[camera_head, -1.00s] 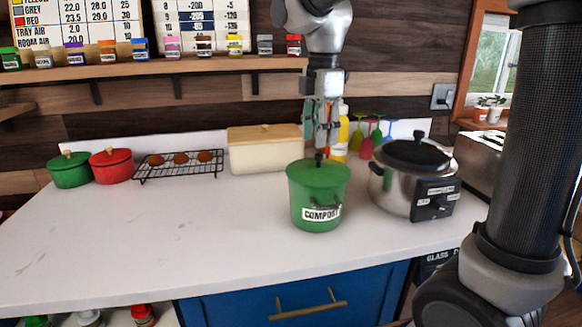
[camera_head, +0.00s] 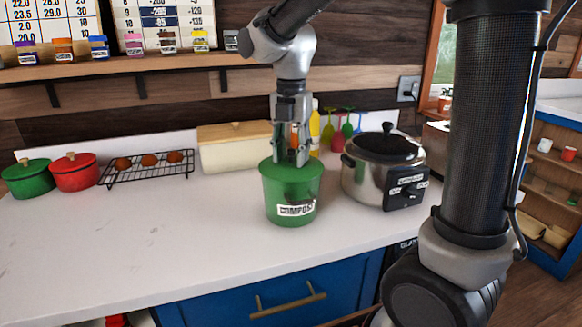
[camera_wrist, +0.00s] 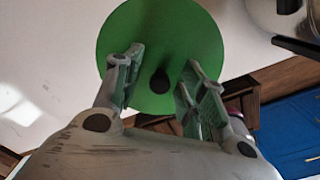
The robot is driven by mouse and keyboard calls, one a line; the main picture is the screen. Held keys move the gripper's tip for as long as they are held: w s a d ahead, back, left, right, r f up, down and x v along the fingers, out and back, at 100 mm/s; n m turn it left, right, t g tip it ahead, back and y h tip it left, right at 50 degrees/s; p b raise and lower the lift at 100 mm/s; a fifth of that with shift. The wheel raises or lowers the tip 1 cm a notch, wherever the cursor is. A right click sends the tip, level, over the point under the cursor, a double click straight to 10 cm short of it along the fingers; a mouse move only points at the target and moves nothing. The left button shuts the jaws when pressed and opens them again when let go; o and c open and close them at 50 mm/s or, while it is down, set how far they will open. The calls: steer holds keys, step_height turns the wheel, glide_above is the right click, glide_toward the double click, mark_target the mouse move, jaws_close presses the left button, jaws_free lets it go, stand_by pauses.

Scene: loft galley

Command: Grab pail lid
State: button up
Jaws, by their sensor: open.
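The green compost pail (camera_head: 291,205) stands on the white counter with a label on its front. Its green lid (camera_head: 268,167) is on top, and the lid also fills the upper middle of the wrist view (camera_wrist: 160,30). The lid's dark knob (camera_wrist: 159,80) shows between the fingers in the wrist view; in the head view the fingers hide it. My gripper (camera_head: 291,163) points down just over the lid. Its two fingers (camera_wrist: 160,85) are apart on either side of the knob. I cannot tell whether they touch the lid.
A steel cooker (camera_head: 378,178) stands close on the pail's right. A cream bread box (camera_head: 236,150), a yellow bottle (camera_head: 314,130) and coloured glasses (camera_head: 338,138) are behind. A rack (camera_head: 150,168) and red pot (camera_head: 75,172) are left. The counter's front left (camera_head: 130,235) is clear.

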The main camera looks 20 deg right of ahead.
jaws_close()
stand_by(0.3)
